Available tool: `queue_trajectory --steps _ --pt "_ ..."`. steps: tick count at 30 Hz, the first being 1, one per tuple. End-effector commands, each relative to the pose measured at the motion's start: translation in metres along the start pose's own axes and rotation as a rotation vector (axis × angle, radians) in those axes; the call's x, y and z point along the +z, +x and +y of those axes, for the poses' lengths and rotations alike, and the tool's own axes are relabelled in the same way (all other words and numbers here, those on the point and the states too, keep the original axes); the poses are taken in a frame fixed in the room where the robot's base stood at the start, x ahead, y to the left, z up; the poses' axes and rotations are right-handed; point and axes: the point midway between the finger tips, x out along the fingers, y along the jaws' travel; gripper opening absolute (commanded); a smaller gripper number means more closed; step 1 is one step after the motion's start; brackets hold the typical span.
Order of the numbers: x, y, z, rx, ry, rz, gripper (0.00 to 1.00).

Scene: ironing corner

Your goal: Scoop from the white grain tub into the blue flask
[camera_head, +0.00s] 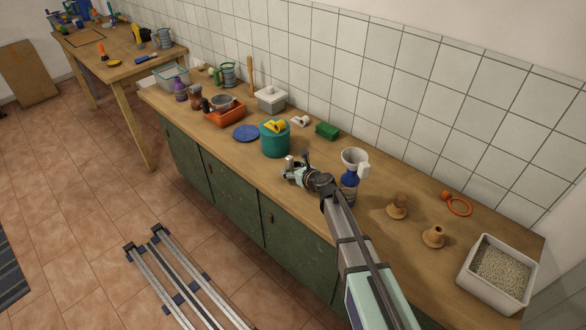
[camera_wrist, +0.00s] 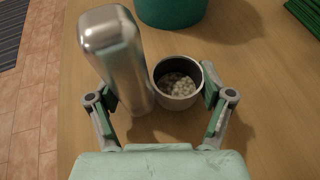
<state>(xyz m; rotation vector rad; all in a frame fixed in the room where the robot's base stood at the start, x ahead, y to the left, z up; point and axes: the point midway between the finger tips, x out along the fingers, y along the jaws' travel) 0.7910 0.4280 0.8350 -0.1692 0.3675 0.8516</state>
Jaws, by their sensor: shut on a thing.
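The white grain tub (camera_head: 469,282) stands at the right end of the counter, with pale grain (camera_head: 503,270) inside. The blue flask (camera_head: 349,190) stands mid-counter beside my arm, with a white funnel (camera_head: 354,157) on top; my arm hides part of its lower body. My gripper (camera_head: 297,172) is left of the flask, in front of the teal canister. In the wrist view my gripper (camera_wrist: 160,108) is shut on a metal scoop, with a thick shiny handle (camera_wrist: 113,55) and a round cup (camera_wrist: 178,99). Pale grain lies in the cup.
The teal canister (camera_head: 275,142) carries a yellow item. A blue disc (camera_head: 246,133) and a green block (camera_head: 327,131) lie nearby. Two brown turned pieces (camera_head: 397,207) and an orange ring tool (camera_head: 457,204) lie between flask and tub. The tiled wall bounds the counter behind.

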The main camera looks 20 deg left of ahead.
Motion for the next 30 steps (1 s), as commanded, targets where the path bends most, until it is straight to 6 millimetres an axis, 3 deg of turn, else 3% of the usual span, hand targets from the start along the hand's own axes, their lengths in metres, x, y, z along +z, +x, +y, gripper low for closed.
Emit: queue_trajectory --steps 12,13,14,15,28,30 --pt "-0.007 0.0029 0.0001 0.0 0.0 0.0 0.45" --pt "-0.0062 0.0025 0.0001 0.0 0.0 0.0 0.87" --pt "-0.0058 0.0023 0.0001 0.0 0.0 0.0 0.97" --pt "-0.0057 0.0023 0.0001 0.0 0.0 0.0 1.0" --pt "-0.003 0.001 0.0002 0.0 0.0 0.0 1.0" --pt "-0.0048 -0.0063 0.0008 0.0 -0.001 0.0 1.0"
